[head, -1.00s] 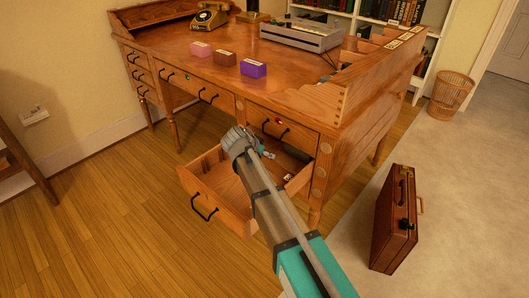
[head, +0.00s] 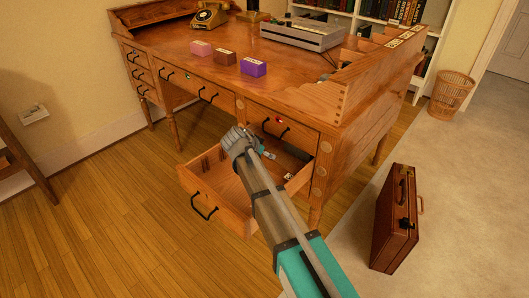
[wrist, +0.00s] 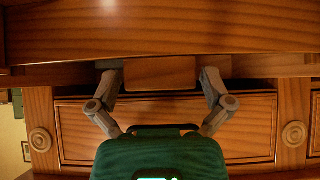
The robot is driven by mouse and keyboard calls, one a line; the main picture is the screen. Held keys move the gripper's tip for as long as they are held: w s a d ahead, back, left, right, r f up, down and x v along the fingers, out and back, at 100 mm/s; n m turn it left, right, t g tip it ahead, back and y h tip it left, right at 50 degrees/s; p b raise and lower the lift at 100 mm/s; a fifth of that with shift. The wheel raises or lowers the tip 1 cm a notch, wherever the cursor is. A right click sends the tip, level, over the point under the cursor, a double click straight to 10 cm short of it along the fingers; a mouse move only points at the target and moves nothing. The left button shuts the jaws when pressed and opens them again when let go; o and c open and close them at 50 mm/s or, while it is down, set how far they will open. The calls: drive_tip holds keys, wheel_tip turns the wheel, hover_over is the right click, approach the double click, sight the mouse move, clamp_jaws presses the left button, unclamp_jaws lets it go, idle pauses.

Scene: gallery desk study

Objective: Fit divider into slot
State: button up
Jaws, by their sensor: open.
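A drawer (head: 228,212) is pulled out at the desk's lower right, with dark upright strips or grooves (head: 205,164) along its inner left side. My gripper (head: 268,155) is over the drawer's back part, partly hidden by my own arm in the head view. In the wrist view its two fingers (wrist: 160,76) are apart, one on each side of a flat wooden piece (wrist: 160,73), which may be the divider. I cannot tell whether the fingers touch it. The slot cannot be made out clearly.
The closed upper drawer (head: 283,130) is just above my gripper. Pink (head: 201,48), brown (head: 224,56) and purple (head: 253,67) boxes stand on the desktop. A brown briefcase (head: 394,220) stands on the carpet at right. The floor left of the open drawer is clear.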

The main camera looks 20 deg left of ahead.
wheel_tip(320, 180, up, 13)
drive_tip(key=p, duration=1.3)
drive_tip(key=shift+r, duration=0.1)
idle(1.0)
